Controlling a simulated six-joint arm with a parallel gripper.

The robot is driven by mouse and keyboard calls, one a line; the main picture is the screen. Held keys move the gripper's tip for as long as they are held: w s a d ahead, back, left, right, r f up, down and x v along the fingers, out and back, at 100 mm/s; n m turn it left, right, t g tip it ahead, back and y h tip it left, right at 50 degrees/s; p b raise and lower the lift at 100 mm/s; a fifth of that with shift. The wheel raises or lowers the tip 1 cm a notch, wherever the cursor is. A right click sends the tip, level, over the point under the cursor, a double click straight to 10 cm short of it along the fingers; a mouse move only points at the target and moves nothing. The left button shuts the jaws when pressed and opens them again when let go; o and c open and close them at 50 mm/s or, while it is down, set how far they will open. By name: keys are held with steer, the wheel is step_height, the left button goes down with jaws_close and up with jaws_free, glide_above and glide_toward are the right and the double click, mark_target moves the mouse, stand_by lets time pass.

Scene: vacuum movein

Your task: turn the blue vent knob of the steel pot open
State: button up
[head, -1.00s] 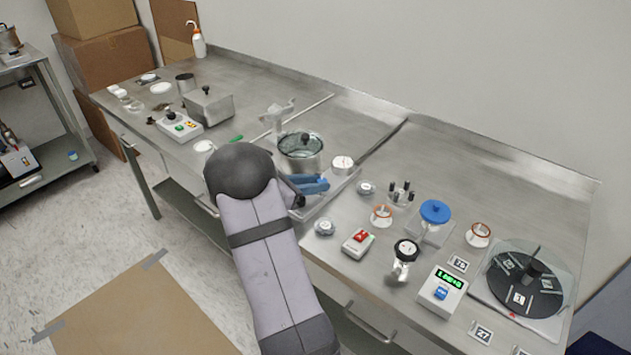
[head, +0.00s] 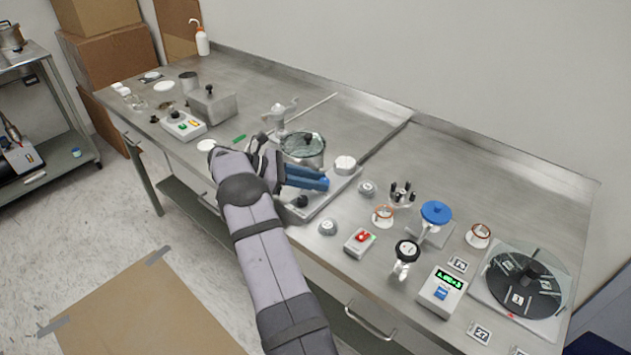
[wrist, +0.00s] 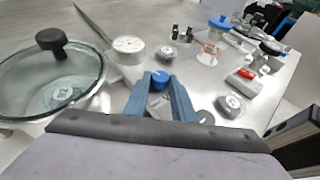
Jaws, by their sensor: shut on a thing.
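The steel pot (head: 303,158) stands near the middle of the bench, with a glass lid and a black lid knob. The lid (wrist: 60,85) fills the left of the wrist view. My gripper (wrist: 160,88) has blue fingers and is shut on the blue vent knob (wrist: 159,76), which shows between the fingertips. In the head view my gripper (head: 325,183) lies just in front and to the right of the pot, pointing right. There the fingers and arm hide the knob. How far the knob is turned cannot be told.
A white round gauge (head: 345,164) stands right of the pot, close beyond the fingers. A steel lidded box (head: 212,107) and a control box (head: 183,125) are to the left. A red-button box (head: 360,242) and a blue-topped stand (head: 436,213) are to the right.

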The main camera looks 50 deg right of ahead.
steer(key=shift+w+d+r+m+g+y, duration=0.1)
steer(key=shift+m+g+y, duration=0.4)
steer(key=shift+m+g, duration=0.15)
stand_by(0.4)
steer(key=o, duration=1.1)
steer(key=shift+c, duration=0.2)
step_height(320, 180, up, 10)
